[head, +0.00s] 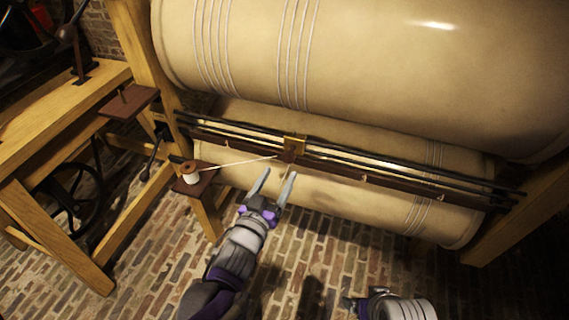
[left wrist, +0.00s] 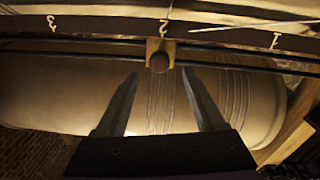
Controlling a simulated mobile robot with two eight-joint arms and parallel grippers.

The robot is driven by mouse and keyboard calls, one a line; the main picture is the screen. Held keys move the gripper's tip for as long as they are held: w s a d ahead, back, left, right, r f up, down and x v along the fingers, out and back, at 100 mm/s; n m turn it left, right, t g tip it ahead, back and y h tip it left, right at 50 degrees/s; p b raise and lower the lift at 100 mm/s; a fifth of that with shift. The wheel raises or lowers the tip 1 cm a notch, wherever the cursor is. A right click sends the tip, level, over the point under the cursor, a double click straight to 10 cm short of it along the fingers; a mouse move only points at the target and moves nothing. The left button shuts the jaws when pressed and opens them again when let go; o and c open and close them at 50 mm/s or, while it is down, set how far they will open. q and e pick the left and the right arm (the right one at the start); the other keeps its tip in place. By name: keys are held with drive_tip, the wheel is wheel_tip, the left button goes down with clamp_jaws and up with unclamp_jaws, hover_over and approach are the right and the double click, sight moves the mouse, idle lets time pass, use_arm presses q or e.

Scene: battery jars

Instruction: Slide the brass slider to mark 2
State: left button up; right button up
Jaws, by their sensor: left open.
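The brass slider (head: 294,143) sits on the dark rails in front of the large cream drums. In the left wrist view the slider (left wrist: 152,46) has a round brown knob (left wrist: 160,62) and stands almost in line with the mark 2 (left wrist: 164,25). Marks 3 (left wrist: 51,22) and 1 (left wrist: 275,41) lie to either side on the brown bar. My left gripper (head: 278,174) is open and empty just below the slider. In its wrist view the fingertips (left wrist: 160,73) point to either side of the knob, apart from it. My right gripper (head: 352,303) is low in the head view, its jaws unclear.
A white thread (head: 235,163) runs from a spool (head: 191,173) on a small wooden shelf to the slider. Wooden frame posts (head: 140,40) stand at the left. The lower drum (head: 340,193) lies behind the bar. Brick floor (head: 150,265) is open below.

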use_arm(q)
drive_tip(key=v, duration=0.4)
use_arm(e)
drive_tip(key=shift+r, duration=0.15)
use_arm(q)
drive_tip(key=s+a+f+n+g+y, duration=0.1)
drive_tip(key=s+a+f+g+y, duration=0.25)
drive_tip(key=a, duration=0.25)
drive_tip(key=s+a+f+n+g+y, duration=0.2)
drive_tip(key=a+f+y, duration=0.15)
drive_tip(key=a, duration=0.25)
drive_tip(key=s+a+f+g, duration=0.1)
drive_tip(key=s+f+g, duration=0.2)
drive_tip(key=s, duration=0.4)
drive_tip(key=s+a+f+g, duration=0.1)
drive_tip(key=s+f+g, duration=0.25)
drive_tip(key=s, duration=0.35)
wheel_tip(320, 180, up, 22)
drive_tip(key=p, duration=1.9)
drive_tip(key=shift+w+m+t+h, duration=0.3)
drive_tip(key=shift+w, duration=0.1)
use_arm(e)
wheel_tip(320, 180, up, 21)
drive_tip(key=w+t, duration=0.1)
drive_tip(key=shift+w+r, duration=0.15)
drive_tip(key=shift+w, duration=0.25)
